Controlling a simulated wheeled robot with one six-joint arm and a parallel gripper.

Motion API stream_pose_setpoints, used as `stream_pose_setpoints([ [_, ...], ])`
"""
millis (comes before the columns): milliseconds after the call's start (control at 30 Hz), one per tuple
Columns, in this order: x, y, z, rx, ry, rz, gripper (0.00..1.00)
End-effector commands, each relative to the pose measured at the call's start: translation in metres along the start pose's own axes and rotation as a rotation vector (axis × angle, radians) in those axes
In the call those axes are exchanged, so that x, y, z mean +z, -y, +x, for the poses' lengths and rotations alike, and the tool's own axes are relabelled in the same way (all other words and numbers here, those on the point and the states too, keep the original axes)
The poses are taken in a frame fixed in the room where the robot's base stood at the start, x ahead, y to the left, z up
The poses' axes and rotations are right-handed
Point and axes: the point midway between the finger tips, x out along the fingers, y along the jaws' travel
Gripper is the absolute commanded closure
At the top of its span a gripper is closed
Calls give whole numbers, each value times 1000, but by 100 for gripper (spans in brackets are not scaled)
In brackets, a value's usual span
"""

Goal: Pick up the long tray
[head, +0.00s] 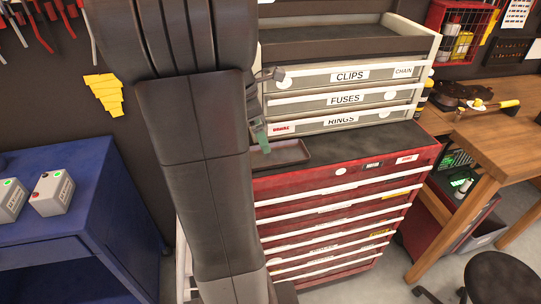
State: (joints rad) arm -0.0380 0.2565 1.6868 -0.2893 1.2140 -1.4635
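A shallow dark brown tray (287,153) lies on the black top of the red tool cabinet, in front of the grey drawer chest. Its left part is hidden behind my dark arm. The visible part of my gripper (262,146), with a green fingertip, points down at the tray's left visible part, just above or at its rim. I cannot tell whether it touches the tray. The other finger is not clearly visible, so its opening cannot be made out.
The grey chest (345,99) with labelled drawers stands close behind the tray. The red cabinet (335,215) has free top to the tray's right. A blue cabinet (85,235) with small switch boxes is at left. A wooden bench (505,150) and black stool (502,277) are at right.

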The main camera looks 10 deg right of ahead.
Motion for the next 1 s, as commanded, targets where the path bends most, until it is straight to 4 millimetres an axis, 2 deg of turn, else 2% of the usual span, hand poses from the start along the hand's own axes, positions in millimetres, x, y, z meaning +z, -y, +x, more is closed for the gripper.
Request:
stream_pose_setpoints([
  [100, 0, 0, 18, -4, 0, 1, 0],
  [367, 3, 2, 38, -4, 0, 1, 0],
  [600, 8, 4, 72, -3, 0, 0, 0],
  [900, 8, 4, 79, 1, 0, 1, 0],
  [933, 8, 4, 79, 1, 0, 0, 2],
  [1000, 8, 4, 79, 1, 0, 0, 16],
])
